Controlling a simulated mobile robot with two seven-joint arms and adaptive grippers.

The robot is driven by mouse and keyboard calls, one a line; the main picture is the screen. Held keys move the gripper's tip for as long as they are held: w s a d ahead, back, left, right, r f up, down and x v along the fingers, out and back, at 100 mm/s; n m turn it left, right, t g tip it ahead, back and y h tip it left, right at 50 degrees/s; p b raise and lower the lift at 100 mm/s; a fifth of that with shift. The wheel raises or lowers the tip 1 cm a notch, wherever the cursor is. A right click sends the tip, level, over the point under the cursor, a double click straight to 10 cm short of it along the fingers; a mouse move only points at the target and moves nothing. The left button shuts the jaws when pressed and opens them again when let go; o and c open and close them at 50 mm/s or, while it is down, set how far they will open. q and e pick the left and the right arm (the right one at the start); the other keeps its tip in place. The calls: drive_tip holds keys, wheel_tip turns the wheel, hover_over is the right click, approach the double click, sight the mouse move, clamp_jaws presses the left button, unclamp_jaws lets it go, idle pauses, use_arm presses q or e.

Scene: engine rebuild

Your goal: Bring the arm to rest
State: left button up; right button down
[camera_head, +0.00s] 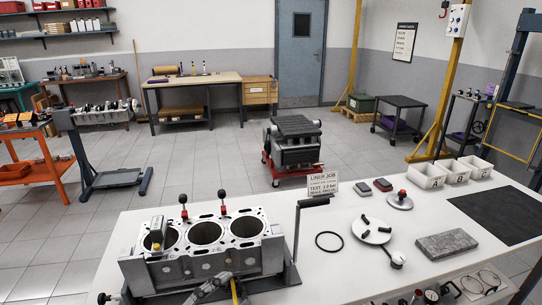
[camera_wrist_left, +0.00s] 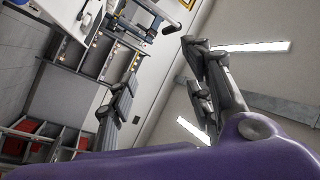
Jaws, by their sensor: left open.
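My left gripper (camera_head: 220,287) shows low in the head view, in front of the near side of the engine block (camera_head: 262,262). In the left wrist view its two fingers (camera_wrist_left: 160,68) are spread apart with nothing between them, and the view beyond is tilted toward the room and ceiling lights. The block has three open bores and stands on the white bench. Whether my gripper touches the block cannot be told.
The white bench (camera_head: 330,270) also holds a black ring (camera_head: 329,241), a round white plate (camera_head: 371,231), a grey block (camera_head: 446,244), a dark mat (camera_head: 497,214) and white bins (camera_head: 426,176). A crank-like post (camera_head: 298,228) rises beside the engine block.

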use_arm(q)
drive_tip(key=s+a+f+n+t+y, duration=0.1)
drive_tip(key=s+a+f+n+y, duration=0.2)
drive_tip(key=a+f+n+y, duration=0.4)
drive_tip(key=s+a+f+n+y, duration=0.2)
drive_tip(key=s+f+n+y, duration=0.3)
drive_tip(key=f, duration=0.5)
drive_tip(key=s+a+f+n+g+y, duration=0.1)
drive_tip(key=s+f+n+g, duration=0.4)
drive_tip(key=s+f, duration=0.8)
drive_tip(key=shift+s+a+f+n+g+y, duration=0.3)
drive_tip(key=shift+s+g+y, duration=0.2)
drive_tip(key=shift+s+y, duration=0.5)
use_arm(e)
drive_tip(key=shift+w+a+r, duration=0.1)
drive_tip(key=shift+w+r, duration=0.35)
drive_tip(key=shift+w, duration=0.15)
use_arm(q)
drive_tip(key=shift+s, duration=0.1)
use_arm(e)
drive_tip(key=shift+s, duration=0.2)
use_arm(q)
drive_tip(key=shift+r, duration=0.1)
use_arm(e)
drive_tip(key=shift+s+f, duration=0.15)
drive_tip(key=shift+s, duration=0.2)
drive_tip(key=shift+w, duration=0.4)
drive_tip(key=shift+s, duration=0.4)
